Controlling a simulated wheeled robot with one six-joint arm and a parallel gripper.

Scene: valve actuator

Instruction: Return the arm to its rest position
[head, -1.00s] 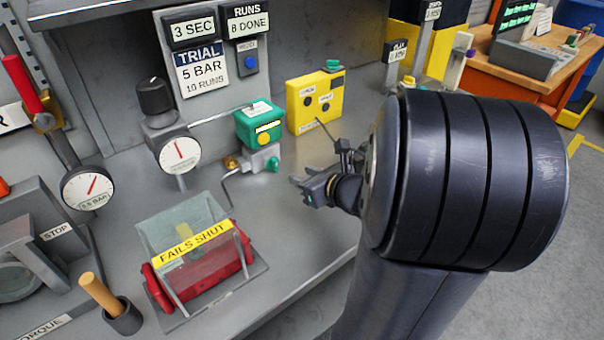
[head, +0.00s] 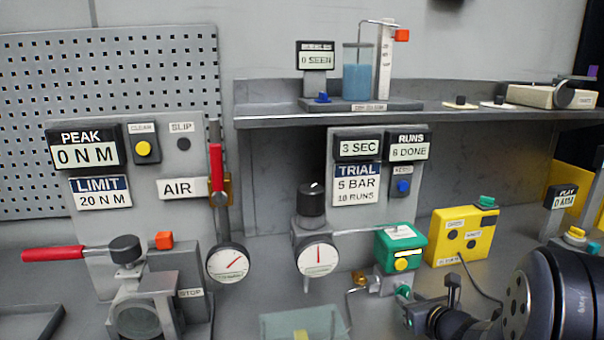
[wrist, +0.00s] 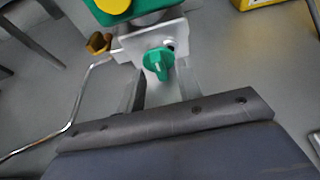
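My arm reaches in from the lower right of the head view, with my gripper (head: 408,314) low over the bench, beside the green-topped valve unit (head: 400,247). In the wrist view my gripper (wrist: 162,88) has its two fingers apart. A green knob (wrist: 159,62) on the valve unit's grey body shows beyond the gap between them, and nothing is seen held. Whether the fingers touch the knob I cannot tell. The lower part of my arm is cut off by the frame.
A yellow box (head: 463,236) with a cable stands right of the valve unit. A dial gauge (head: 317,257) stands to its left. A bent metal rod (wrist: 77,110) lies left of my gripper. A shelf (head: 290,118) runs above. A clear guard (head: 303,322) shows at the bottom edge.

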